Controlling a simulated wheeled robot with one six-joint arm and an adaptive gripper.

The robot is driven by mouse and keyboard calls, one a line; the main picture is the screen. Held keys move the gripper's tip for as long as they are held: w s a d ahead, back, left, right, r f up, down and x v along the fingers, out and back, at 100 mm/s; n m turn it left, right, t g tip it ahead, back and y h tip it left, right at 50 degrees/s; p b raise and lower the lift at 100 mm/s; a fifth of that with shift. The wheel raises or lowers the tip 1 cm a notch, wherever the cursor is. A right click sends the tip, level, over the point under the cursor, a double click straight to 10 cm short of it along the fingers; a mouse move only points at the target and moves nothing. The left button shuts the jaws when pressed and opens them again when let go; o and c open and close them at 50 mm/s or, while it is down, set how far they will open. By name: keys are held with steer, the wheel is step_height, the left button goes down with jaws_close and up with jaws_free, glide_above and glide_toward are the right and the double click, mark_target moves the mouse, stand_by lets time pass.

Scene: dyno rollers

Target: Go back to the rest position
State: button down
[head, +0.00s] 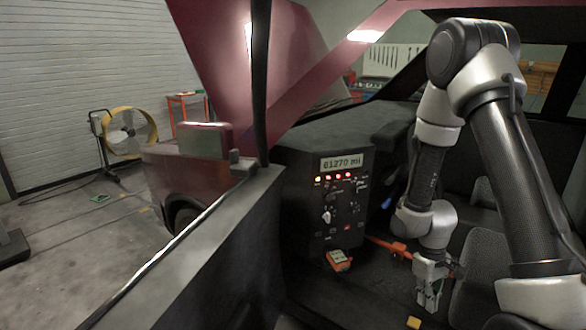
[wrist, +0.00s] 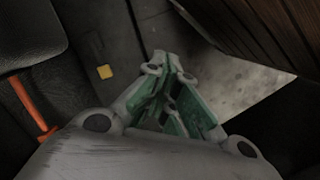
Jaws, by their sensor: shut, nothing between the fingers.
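My gripper (head: 430,297) hangs low inside the open car, beside the front seat, pointing down. In the wrist view my gripper (wrist: 168,72) has its fingertips together with nothing between them. The green pads on the fingers show. My arm reaches in from the right and bends over at the top. No separate object of the task is named.
An orange bar (head: 388,246) runs close to my gripper. A yellow block (wrist: 105,72) lies on the floor. Seats (head: 480,265) are close.

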steer(key=s+r+m+t, duration=0.1)
steer(key=s+r, duration=0.4)
steer(key=r, duration=0.7)
steer(key=s+r+m+t, duration=0.1)
steer(key=s+r+t, duration=0.2)
steer(key=r, duration=0.9)
steer(key=s+r+m+t, duration=0.2)
steer(key=s+r, duration=0.5)
steer(key=r, duration=0.5)
steer(key=shift+y, duration=0.4)
